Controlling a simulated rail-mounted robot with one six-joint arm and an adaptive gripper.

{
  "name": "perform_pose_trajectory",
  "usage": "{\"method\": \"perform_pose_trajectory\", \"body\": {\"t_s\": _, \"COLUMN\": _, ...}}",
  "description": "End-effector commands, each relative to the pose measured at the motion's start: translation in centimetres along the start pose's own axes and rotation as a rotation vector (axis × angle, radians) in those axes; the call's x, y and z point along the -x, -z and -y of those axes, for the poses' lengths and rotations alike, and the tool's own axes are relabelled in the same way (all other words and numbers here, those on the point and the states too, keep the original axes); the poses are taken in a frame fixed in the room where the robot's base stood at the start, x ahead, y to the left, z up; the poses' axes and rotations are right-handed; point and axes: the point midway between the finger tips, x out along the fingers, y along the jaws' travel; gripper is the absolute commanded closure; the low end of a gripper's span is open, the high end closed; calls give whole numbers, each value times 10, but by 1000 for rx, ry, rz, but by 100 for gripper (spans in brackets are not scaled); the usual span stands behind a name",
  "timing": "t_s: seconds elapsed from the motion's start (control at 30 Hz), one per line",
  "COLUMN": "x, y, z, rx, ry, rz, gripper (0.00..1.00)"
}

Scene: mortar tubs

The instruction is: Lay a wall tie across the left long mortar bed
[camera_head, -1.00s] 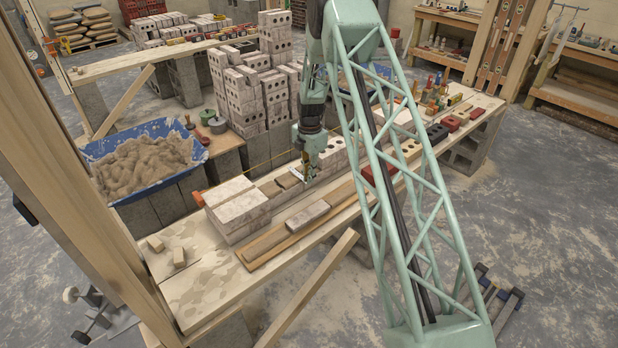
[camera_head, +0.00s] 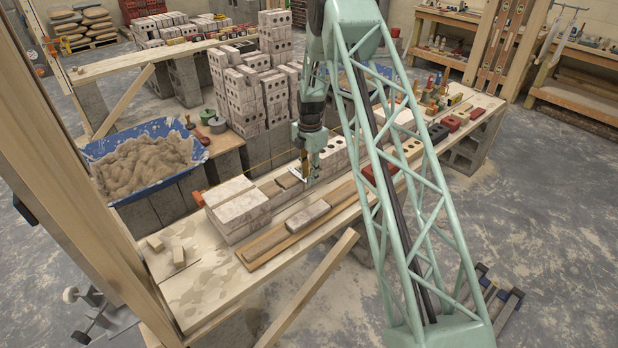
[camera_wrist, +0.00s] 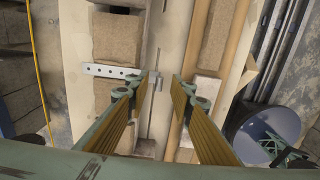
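In the wrist view, the wall tie (camera_wrist: 105,71) is a pale perforated metal strip. It lies across the brown left mortar bed (camera_wrist: 118,38), and its other end passes under my left finger into the gap between the fingers. My gripper (camera_wrist: 161,78) is open over that end, with its tan fingers apart on either side. The right finger is clear of the tie. In the head view, my gripper (camera_head: 306,178) is low over the brick course, and the tie is too small to make out clearly there.
A brick stack (camera_head: 238,212) stands left of my gripper, and a loose brick (camera_head: 307,215) lies on a board in front. A blue mortar tub (camera_head: 140,160) is at the left. Tall brick piles (camera_head: 250,100) stand behind. A yellow line (camera_wrist: 40,70) runs along the wall's left side.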

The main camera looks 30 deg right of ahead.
Motion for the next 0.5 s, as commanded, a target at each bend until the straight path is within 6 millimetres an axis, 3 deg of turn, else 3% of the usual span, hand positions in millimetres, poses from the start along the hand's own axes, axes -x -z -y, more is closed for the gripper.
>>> {"method": "perform_pose_trajectory", "body": {"t_s": 0.5, "x": 60, "y": 0, "z": -1, "rx": 0, "ry": -2, "rz": 1, "gripper": 78}}
